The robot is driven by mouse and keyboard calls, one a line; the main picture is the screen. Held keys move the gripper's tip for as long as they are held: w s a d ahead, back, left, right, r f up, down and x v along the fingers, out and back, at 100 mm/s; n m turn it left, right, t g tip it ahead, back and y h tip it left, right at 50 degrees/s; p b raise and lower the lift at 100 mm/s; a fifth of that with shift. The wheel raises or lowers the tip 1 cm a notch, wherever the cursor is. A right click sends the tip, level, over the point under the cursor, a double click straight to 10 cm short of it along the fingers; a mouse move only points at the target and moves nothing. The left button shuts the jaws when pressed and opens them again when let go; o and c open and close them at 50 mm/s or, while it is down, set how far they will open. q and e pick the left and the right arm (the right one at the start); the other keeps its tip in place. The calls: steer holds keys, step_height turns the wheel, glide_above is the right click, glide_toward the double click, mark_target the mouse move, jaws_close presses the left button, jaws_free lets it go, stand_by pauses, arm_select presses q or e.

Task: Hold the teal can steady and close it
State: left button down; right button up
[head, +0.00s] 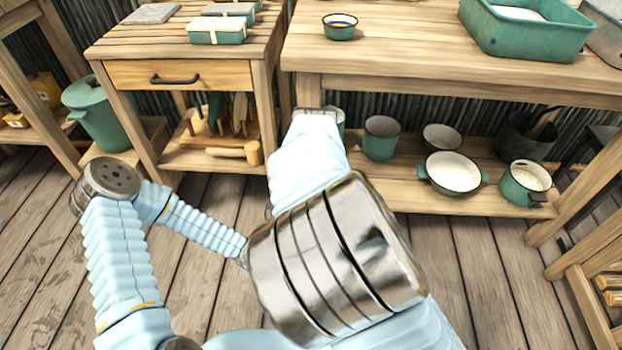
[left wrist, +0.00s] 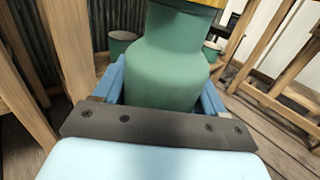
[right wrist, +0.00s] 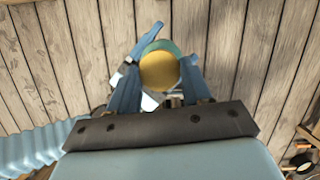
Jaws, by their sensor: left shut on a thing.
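The teal can (left wrist: 168,75) has a rounded shoulder and narrower neck. It stands between the blue fingers of my left gripper (left wrist: 163,82), which is shut on its body. A yellow lid or top (left wrist: 200,3) shows at the upper edge of the left wrist view, at the neck. In the right wrist view the round yellow top (right wrist: 159,71) is seen from above, with the teal can (right wrist: 160,45) curving behind it. My right gripper (right wrist: 160,66) has its fingers spread on either side of the yellow top; contact is unclear. In the head view my arm hides the can and both grippers.
A wooden bench (head: 430,60) holds a small bowl (head: 340,27) and a teal basin (head: 525,30). A lower shelf (head: 470,203) carries pots and cups. A drawer table (head: 180,73) and a lidded teal pot (head: 100,118) stand left. Plank floor is clear in front.

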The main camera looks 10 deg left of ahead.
steer(key=o, duration=0.4)
steer(key=shift+r, duration=2.3)
steer(key=shift+c, duration=0.3)
